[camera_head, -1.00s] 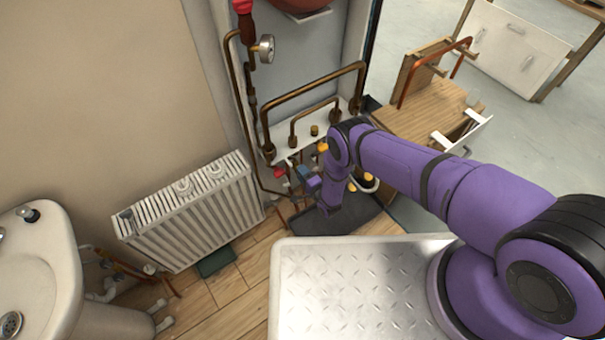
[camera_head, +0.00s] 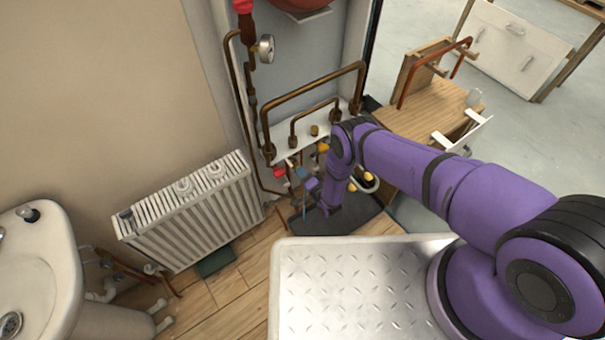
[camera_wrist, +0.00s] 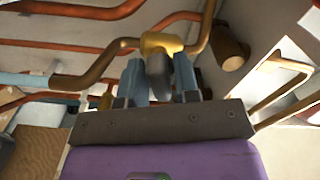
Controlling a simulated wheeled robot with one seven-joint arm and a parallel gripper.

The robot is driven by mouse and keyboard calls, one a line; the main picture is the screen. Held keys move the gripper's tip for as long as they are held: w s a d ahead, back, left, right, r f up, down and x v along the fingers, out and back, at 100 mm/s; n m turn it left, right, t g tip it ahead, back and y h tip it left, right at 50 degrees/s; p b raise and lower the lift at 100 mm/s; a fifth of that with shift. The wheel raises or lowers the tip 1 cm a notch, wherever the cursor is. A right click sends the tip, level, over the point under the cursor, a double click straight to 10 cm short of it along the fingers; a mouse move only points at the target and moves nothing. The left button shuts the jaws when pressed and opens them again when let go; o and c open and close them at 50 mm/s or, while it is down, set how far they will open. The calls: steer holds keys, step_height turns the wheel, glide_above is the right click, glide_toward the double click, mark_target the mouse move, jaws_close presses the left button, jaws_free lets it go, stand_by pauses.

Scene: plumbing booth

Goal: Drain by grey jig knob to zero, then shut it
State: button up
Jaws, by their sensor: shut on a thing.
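In the wrist view the grey knob (camera_wrist: 158,74) sits under a brass valve body (camera_wrist: 162,42) on a bent pipe. My gripper (camera_wrist: 159,66) has its two blue-grey fingers on either side of the knob and is shut on it. In the head view my gripper (camera_head: 307,186) is low in front of the pipework, and the knob cannot be made out there. A round pressure gauge (camera_head: 265,48) hangs on the upper pipe; its needle is too small to read. A thin blue streak (camera_head: 304,205) runs downward beside my gripper.
Copper pipe loops (camera_head: 310,88) stand behind my arm. A white radiator (camera_head: 190,210) and a sink (camera_head: 38,260) are on the left. A wooden bench (camera_head: 420,110) with a bent pipe is at the right. A dark tray (camera_head: 345,222) lies below my gripper.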

steer(key=n, duration=1.3)
steer(key=shift+s+n, duration=0.1)
steer(key=shift+n, duration=0.3)
stand_by(0.4)
steer(key=o, duration=0.7)
steer(key=v, duration=1)
steer(key=shift+s+d, duration=0.3)
